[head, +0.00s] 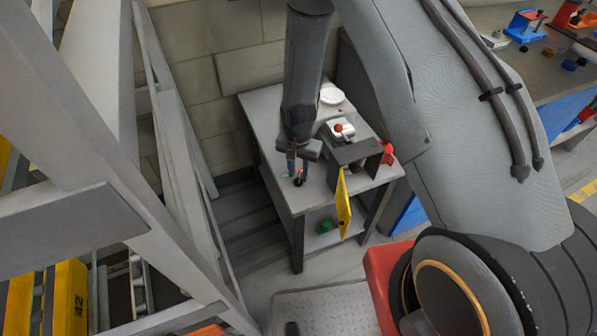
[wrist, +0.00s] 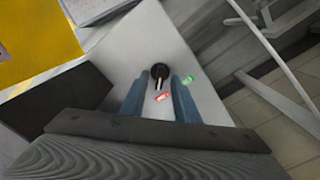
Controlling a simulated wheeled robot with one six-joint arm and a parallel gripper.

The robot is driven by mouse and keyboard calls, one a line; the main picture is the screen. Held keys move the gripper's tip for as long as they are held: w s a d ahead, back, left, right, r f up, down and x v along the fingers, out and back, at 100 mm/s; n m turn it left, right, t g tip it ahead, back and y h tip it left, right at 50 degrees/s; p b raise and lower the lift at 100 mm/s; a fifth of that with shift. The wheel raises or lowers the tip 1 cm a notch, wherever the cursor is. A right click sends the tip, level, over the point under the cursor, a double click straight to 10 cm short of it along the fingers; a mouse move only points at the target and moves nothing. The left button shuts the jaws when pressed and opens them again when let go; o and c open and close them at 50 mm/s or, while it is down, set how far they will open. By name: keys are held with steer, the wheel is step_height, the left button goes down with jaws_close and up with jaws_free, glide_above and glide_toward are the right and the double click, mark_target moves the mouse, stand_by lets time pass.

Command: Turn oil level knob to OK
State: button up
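The oil level knob (wrist: 159,71) is small, round and black with a pale pointer line, set on a light grey table top. The pointer is turned toward a lit red mark (wrist: 162,97). A lit green mark (wrist: 190,79) lies to the right. In the head view the knob (head: 299,182) shows below my gripper (head: 297,167) at the table's near end. My gripper (wrist: 160,79) points down with its blue fingers apart, one on each side of the knob. A gap shows on both sides. Whether the fingertips reach knob height I cannot tell.
The grey table (head: 268,125) also bears a white device with a red button (head: 338,131), a white round dish (head: 332,95) and a dark box (head: 352,155). A yellow panel (head: 343,203) hangs at its front. A grey metal frame (head: 95,170) stands at left.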

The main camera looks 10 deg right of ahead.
steer(key=shift+f, duration=0.4)
jaws_close()
